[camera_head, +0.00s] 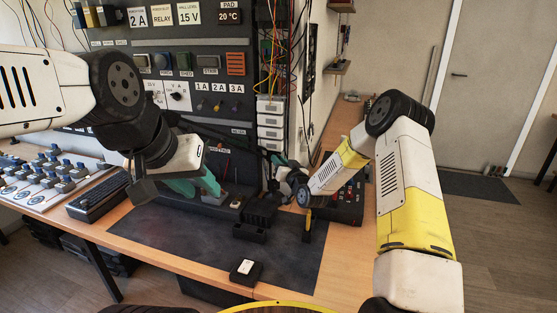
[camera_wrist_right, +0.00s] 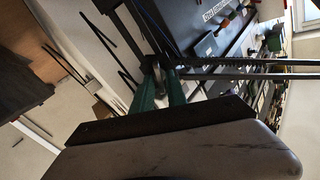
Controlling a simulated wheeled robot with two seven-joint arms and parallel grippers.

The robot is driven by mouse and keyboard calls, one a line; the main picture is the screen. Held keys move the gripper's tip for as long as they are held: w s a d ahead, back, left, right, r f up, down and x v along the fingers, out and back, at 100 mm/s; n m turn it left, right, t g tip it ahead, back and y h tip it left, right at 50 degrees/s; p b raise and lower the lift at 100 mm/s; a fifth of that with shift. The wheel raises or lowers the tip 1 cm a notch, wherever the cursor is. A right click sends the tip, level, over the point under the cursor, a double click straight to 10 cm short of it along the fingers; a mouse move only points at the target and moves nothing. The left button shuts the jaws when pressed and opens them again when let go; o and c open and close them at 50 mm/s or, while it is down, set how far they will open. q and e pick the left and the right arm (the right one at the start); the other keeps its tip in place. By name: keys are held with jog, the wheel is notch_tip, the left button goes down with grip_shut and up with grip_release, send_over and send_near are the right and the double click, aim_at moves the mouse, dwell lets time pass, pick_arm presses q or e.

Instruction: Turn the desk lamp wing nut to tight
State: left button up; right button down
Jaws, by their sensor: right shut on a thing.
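The desk lamp's dark arm (camera_head: 225,136) slants across the front of the panel in the head view. In the right wrist view its thin parallel bars (camera_wrist_right: 250,69) run right from a joint (camera_wrist_right: 166,62). My right gripper (camera_wrist_right: 160,78) has its green fingertips at that joint and is shut on a small part there, apparently the wing nut. The fingers hide most of that part, so its turn angle cannot be read. In the head view the right gripper (camera_head: 279,159) is small and partly hidden by its wrist. My left gripper (camera_head: 205,181) hangs over the desk, away from the joint; its finger gap is unclear.
A dark mat (camera_head: 190,240) covers the desk, with a small black box (camera_head: 245,270) near its front edge and a black holder (camera_head: 258,212) further back. The labelled panel (camera_head: 180,50) stands behind. The front middle of the mat is mostly clear.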

jog(key=m, duration=1.4)
jog(key=shift+d+f, duration=0.2)
jog(key=shift+f, duration=0.1)
jog(key=shift+m, duration=0.3)
jog(key=c, duration=1.6)
grip_release()
jog(key=shift+o, duration=0.2)
